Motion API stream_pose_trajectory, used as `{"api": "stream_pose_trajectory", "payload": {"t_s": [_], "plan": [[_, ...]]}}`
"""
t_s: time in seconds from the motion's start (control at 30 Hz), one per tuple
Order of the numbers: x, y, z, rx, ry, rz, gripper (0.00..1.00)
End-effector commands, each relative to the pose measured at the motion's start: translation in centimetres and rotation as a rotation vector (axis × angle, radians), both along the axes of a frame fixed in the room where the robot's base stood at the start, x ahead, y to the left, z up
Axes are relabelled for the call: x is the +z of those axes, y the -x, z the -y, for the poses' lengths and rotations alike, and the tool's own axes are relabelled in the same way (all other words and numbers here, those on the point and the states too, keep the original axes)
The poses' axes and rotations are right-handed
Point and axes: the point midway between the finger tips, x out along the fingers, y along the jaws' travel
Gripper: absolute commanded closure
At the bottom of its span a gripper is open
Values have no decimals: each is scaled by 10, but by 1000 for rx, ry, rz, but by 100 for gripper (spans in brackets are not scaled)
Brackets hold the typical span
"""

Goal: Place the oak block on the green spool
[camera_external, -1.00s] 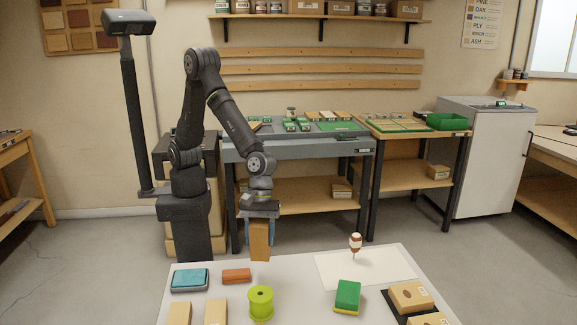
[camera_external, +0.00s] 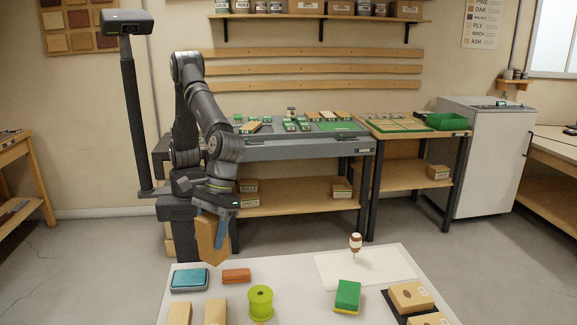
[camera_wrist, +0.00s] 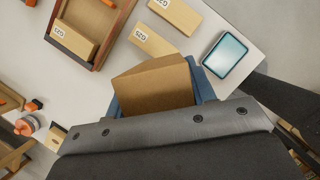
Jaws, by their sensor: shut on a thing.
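My gripper (camera_external: 209,226) is shut on the brown oak block (camera_external: 206,245), held tilted in the air beyond the white table's back-left edge. In the wrist view the oak block (camera_wrist: 155,88) sits between the blue fingers. The green spool (camera_external: 260,304) is a yellow-green reel standing upright on the table, to the right of and nearer the camera than my gripper. Nothing touches its top. I cannot make out the spool in the wrist view.
On the white table (camera_external: 300,270) are a teal-topped pad (camera_external: 189,280), an orange-brown block (camera_external: 236,275), pale wooden blocks (camera_external: 215,312), a green-and-yellow block (camera_external: 347,296) and a small bottle (camera_external: 355,243). The wrist view shows a wooden tray (camera_wrist: 113,30) holding a labelled block.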

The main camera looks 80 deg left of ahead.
Motion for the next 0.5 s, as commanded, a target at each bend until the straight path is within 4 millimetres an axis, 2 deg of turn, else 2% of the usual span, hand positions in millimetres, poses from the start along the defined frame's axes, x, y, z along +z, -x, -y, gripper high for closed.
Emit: {"api": "stream_pose_trajectory", "payload": {"t_s": [0.1, 0.2, 0.27, 0.5], "plan": [[7, 6, 11, -51, 3, 1, 80], [3, 0, 14, -67, 0, 0, 80], [-3, -10, 16, -67, -1, 0, 80], [-36, -65, 22, -64, 0, 0, 80]]}}
